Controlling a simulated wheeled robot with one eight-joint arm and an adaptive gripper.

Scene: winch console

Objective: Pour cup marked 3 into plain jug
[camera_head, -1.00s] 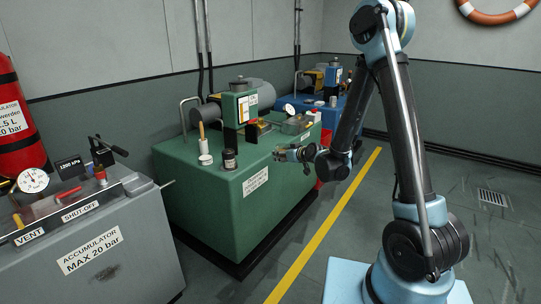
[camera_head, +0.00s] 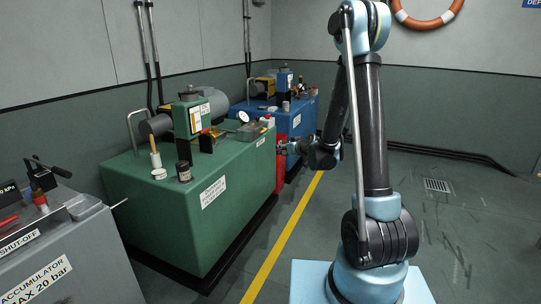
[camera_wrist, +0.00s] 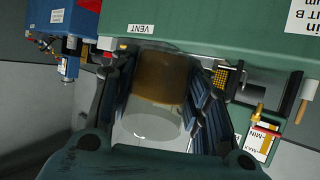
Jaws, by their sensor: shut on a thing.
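A see-through cup with brown contents (camera_wrist: 158,85) is between the fingers of my gripper (camera_wrist: 155,105) in the wrist view. My gripper is shut on it. I see no number on the cup's visible side. In the head view my gripper (camera_head: 284,149) is at the right end of the green console (camera_head: 205,205), and the cup is too small to make out there. I cannot pick out the plain jug for certain. A small pale vessel (camera_head: 285,106) stands on the blue console (camera_head: 305,110), too small to identify.
A dark jar (camera_head: 183,171) and a white-based brush-like item (camera_head: 157,163) stand on the green console's near end. A clear tray (camera_head: 251,131) and gauge (camera_head: 243,117) are at its far end. A grey accumulator console (camera_head: 85,260) is at left. Floor right of the yellow line is clear.

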